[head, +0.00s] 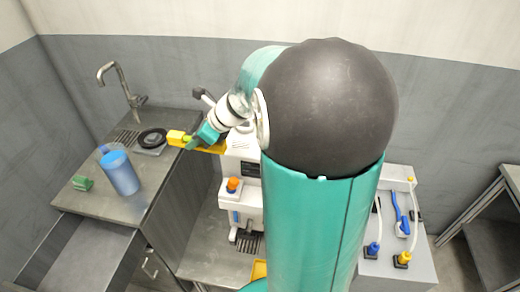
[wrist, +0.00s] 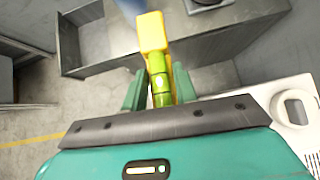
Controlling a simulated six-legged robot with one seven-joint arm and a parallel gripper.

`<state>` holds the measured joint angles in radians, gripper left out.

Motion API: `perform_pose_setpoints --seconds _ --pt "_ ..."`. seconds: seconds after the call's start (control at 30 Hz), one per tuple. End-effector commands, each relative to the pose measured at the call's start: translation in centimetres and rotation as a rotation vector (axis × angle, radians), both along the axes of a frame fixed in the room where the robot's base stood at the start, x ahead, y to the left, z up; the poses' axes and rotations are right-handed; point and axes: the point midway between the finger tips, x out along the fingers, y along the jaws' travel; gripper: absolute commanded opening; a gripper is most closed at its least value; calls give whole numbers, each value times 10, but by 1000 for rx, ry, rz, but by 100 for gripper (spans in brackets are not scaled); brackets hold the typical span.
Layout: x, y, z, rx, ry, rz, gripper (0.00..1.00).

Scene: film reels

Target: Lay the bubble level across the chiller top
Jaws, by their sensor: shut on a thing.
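The yellow bubble level (head: 178,137) with a green vial is held at the end of my arm, left of the white machine. In the wrist view the level (wrist: 152,32) sticks out away from me between two teal fingers. My gripper (head: 201,139) is shut on it near the vial, as the wrist view also shows (wrist: 160,90). A grey-white box (head: 398,265) at the right, with blue and yellow hose fittings, looks like the chiller. My arm hides its left part. A blue-handled brush (head: 398,213) is on the box.
A sink counter (head: 95,205) at left holds a blue jug (head: 121,175), a green sponge (head: 82,183) and a black ring (head: 152,138) on a small device. The white machine (head: 243,165) stands behind my arm. A grey shelf frame (head: 487,205) is at far right.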

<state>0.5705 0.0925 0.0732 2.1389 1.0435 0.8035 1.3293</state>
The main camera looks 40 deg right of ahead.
Motion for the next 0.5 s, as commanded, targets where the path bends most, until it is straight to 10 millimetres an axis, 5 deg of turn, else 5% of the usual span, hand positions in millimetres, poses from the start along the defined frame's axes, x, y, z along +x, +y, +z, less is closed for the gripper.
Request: perform_pose_setpoints --seconds 0.3,0.5 --pt "-59 -45 26 -1 -2 55 3" --pt "-77 -58 30 1 0 63 3"
